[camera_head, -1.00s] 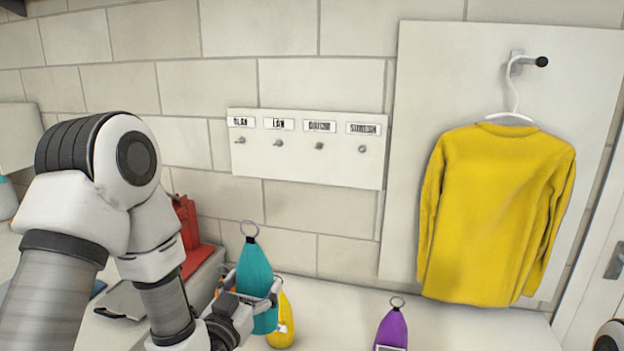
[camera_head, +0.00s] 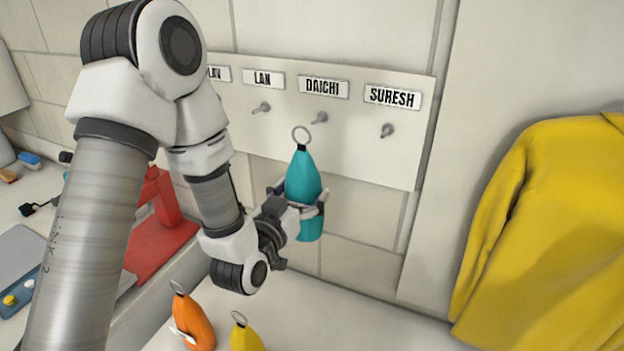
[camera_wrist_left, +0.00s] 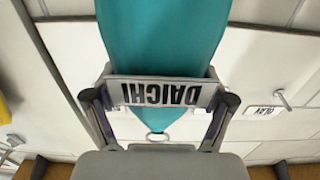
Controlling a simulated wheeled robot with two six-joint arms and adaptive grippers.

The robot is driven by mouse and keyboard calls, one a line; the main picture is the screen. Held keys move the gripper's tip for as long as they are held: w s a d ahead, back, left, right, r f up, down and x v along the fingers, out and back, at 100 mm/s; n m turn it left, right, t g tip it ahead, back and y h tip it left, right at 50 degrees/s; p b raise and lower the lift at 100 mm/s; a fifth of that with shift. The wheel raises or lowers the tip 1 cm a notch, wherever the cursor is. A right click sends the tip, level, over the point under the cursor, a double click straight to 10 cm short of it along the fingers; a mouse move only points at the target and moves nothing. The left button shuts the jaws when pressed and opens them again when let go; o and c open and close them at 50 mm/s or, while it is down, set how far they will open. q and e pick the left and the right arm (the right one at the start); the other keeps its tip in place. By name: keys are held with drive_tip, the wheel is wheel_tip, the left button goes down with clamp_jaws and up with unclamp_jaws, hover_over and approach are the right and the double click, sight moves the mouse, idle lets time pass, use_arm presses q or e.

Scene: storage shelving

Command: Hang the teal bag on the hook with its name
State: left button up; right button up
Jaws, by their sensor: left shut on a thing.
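The teal bag (camera_head: 303,178) is held upright in front of the hook board, with its metal ring (camera_head: 301,136) on top. My left gripper (camera_head: 302,207) is shut around its middle. In the left wrist view the teal bag (camera_wrist_left: 165,35) carries a white tag (camera_wrist_left: 160,93) reading DAICHI, upside down there. The board (camera_head: 375,160) has a DAICHI label (camera_head: 323,87) above a bare hook (camera_head: 319,118). The ring appears just below and left of this hook, apart from it. Depth between them is hard to tell. My right gripper is out of view.
Bare hooks under LAN (camera_head: 261,108) and SURESH (camera_head: 387,130) flank the DAICHI hook. An orange bag (camera_head: 192,322) and a yellow bag (camera_head: 245,336) stand on the counter below. A yellow shirt (camera_head: 550,230) hangs at right; a red object (camera_head: 158,225) stands at left.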

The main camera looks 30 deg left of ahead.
sight(322, 168)
use_arm(q)
drive_tip(key=shift+s+r, duration=0.3)
drive_tip(key=shift+s, duration=0.05)
drive_tip(key=shift+s+a+r, duration=0.15)
drive_tip(key=shift+s, duration=0.05)
drive_tip(key=shift+w+a, duration=0.2)
drive_tip(key=shift+w, duration=0.1)
drive_tip(key=w, duration=0.2)
drive_tip(key=w+f+p, duration=0.1)
drive_tip(key=shift+w, duration=0.35)
drive_tip(key=shift+w+r, duration=0.15)
drive_tip(key=shift+w, duration=0.1)
drive_tip(key=shift+w+a+f+p, duration=0.15)
drive_tip(key=shift+w+p, duration=0.1)
drive_tip(key=shift+w, duration=0.45)
drive_tip(key=shift+w+d+f+p, duration=0.1)
drive_tip(key=shift+w+p, duration=0.15)
drive_tip(key=shift+w, duration=0.45)
drive_tip(key=shift+w+f+b, duration=0.4)
drive_tip(key=shift+w+b, duration=0.05)
drive_tip(key=shift+b, duration=0.2)
drive_tip(key=shift+w+a, duration=0.1)
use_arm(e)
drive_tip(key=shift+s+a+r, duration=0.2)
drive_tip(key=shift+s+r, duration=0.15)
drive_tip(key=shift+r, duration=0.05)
